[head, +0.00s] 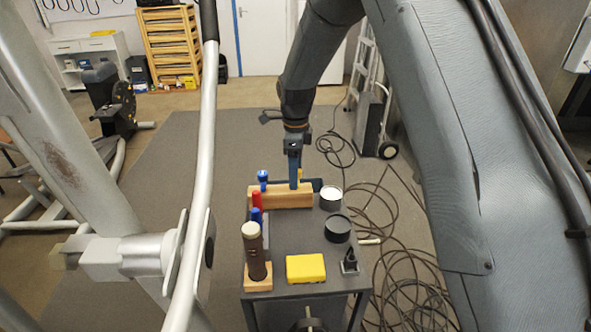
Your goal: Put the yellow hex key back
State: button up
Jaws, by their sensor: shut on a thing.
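The rest of the key is hidden by the fingers. I cannot tell whether its lower end is inside the block or behind it. A blue-handled tool (263,177) stands at the left part of the block.
The cart top (291,240) also holds a red-handled tool (257,200), a blue-handled tool (256,215), a brown cylinder (254,258) on a wooden base, a yellow sponge-like block (306,268), a white-topped can (330,197) and a dark can (338,229). Cables lie on the right.

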jog(key=o, duration=1.6)
jog(key=shift+r+b, duration=1.1)
jog(key=shift+r, duration=2.75)
jog(key=s+d+f+n, duration=0.1)
jog(key=s+d+n, duration=0.3)
jog(key=s, duration=0.5)
jog(key=s+d+f+n, duration=0.1)
jog(key=s+d+n, duration=0.4)
jog(key=s+n, duration=0.4)
jog(key=s+d+f+n+t, duration=0.1)
jog(key=s+d+n, duration=0.3)
jog(key=s+n, duration=0.3)
jog(key=s, duration=0.2)
jog(key=shift+s+d+f, duration=0.25)
jog(key=shift+s+f, duration=0.1)
jog(key=shift+s, duration=0.05)
